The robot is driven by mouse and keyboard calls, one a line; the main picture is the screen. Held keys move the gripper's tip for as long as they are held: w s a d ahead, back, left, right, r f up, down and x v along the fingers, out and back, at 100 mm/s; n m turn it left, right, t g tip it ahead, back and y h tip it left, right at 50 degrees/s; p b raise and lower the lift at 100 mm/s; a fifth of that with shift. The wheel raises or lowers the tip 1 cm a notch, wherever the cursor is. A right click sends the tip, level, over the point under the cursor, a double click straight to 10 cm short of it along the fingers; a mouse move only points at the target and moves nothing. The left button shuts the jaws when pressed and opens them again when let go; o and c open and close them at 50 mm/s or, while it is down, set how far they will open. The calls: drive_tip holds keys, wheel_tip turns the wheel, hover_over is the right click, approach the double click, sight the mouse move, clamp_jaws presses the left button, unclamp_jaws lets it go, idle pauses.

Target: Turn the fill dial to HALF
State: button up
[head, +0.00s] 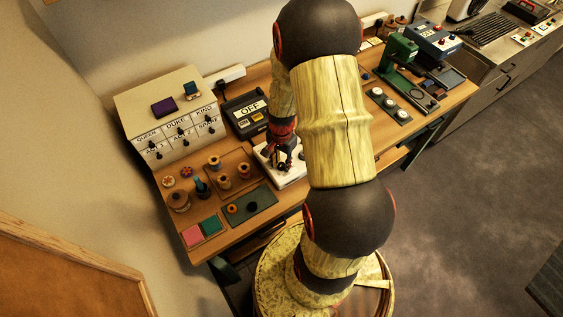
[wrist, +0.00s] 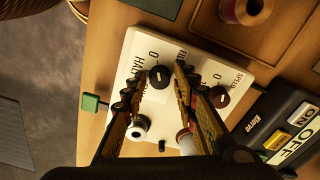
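The white control panel (wrist: 140,45) fills the middle of the wrist view, and part of it shows beneath my arm in the head view (head: 291,178). A black round dial (wrist: 160,77) sits beside the printed "0" and "HALF"; a partly covered word starting with "FI" is near it. Its pointer direction is too small to tell. Contact cannot be told. In the head view my gripper (head: 282,160) points down at the panel.
A black box marked OFF (wrist: 285,140) stands close to the panel's right in the wrist view. A green knob (wrist: 90,102) sticks out at its left. In the head view, thread spools (head: 224,182) stand left of the panel and a labelled drawer cabinet (head: 175,120) behind.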

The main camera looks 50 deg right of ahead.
drive_tip(key=c, duration=0.6)
clamp_jaws()
drive_tip(key=shift+n, duration=0.4)
drive_tip(key=n, duration=0.5)
drive_tip(key=shift+n, duration=0.3)
drive_tip(key=n, duration=0.5)
drive_tip(key=shift+n, duration=0.3)
drive_tip(key=o, duration=1)
unclamp_jaws()
